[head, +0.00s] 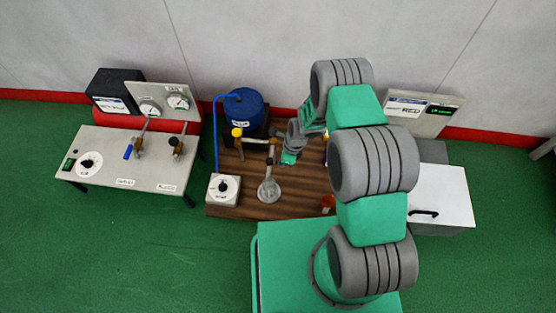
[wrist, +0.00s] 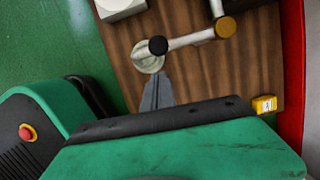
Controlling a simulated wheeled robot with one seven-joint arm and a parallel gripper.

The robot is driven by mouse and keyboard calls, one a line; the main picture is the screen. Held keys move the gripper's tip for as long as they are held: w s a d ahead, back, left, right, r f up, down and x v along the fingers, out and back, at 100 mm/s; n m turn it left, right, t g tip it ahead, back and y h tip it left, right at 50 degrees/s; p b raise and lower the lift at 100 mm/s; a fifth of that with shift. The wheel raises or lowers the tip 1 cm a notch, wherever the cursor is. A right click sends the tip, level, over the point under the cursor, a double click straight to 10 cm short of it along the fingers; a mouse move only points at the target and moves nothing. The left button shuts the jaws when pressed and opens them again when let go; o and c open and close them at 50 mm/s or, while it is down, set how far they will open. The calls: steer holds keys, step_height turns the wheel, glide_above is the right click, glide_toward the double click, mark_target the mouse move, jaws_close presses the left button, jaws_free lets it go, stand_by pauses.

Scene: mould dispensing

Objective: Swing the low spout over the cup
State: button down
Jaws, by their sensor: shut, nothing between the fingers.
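The cup (head: 268,192) is a pale, see-through round vessel near the front of the brown wooden board; it also shows in the wrist view (wrist: 146,65). The low spout (wrist: 190,40) is a light pipe running from a gold-capped post (wrist: 226,27) to a black end (wrist: 158,46). In the wrist view the black end overlaps the upper right part of the cup's rim; its height above the cup cannot be told. My gripper (wrist: 157,82) is shut and empty, its tips close beside the cup and below the spout's end in the picture.
The wooden board (head: 225,207) carries a blue tank (head: 243,108) at the back and a white knob box (head: 223,189) at front left. A valve panel table (head: 110,170) stands left, a white-lidded box (head: 440,195) right. A yellow item (wrist: 264,104) stands towards the wall.

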steer(key=d+p+v, duration=0.1)
steer(key=p+v, duration=0.2)
steer(key=v, duration=0.7)
steer(key=shift+s+d, duration=0.35)
steer(key=shift+d, duration=0.1)
step_height(320, 180, up, 37)
steer(key=s+d+n+t+h+p, duration=0.1)
steer(key=s+d+n+h+p, duration=0.15)
steer(key=n+p, duration=0.9)
steer(key=s+d+r+n+p, duration=0.1)
steer(key=s+r+n+p, duration=0.3)
steer(key=r, duration=0.5)
steer(key=s+d+r+n+t+p, duration=0.1)
steer(key=s+d+r+n+p, duration=0.1)
steer(key=s+r+n+p, duration=0.2)
steer(key=s+r+n, duration=0.1)
steer(key=s+r, duration=0.2)
steer(key=r, duration=0.3)
steer(key=shift+s+r, duration=0.2)
steer(key=shift+r, duration=0.05)
